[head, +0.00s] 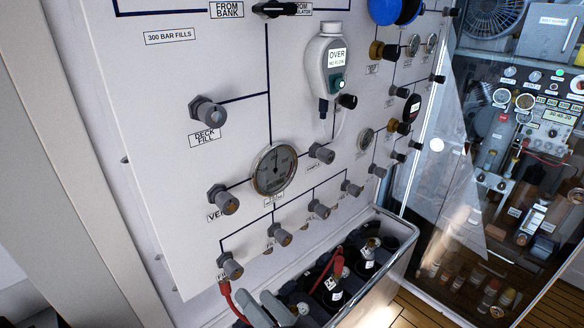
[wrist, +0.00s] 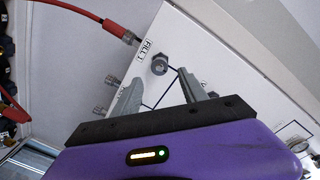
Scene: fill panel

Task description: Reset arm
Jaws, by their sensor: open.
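My gripper (head: 257,297) shows at the bottom of the head view, low in front of the fill panel (head: 150,110). In the wrist view my gripper (wrist: 160,78) has its two grey fingers spread, with nothing held between them. A grey panel fitting (wrist: 158,64) shows in the gap between the fingertips, seemingly beyond them; I cannot tell how far. A red hose (wrist: 92,28) runs to a fitting beside the FILL 1 label (wrist: 147,50). The red hose (head: 229,295) also shows in the head view under the lowest left fitting (head: 230,266).
A glass pane and equipment are at right.

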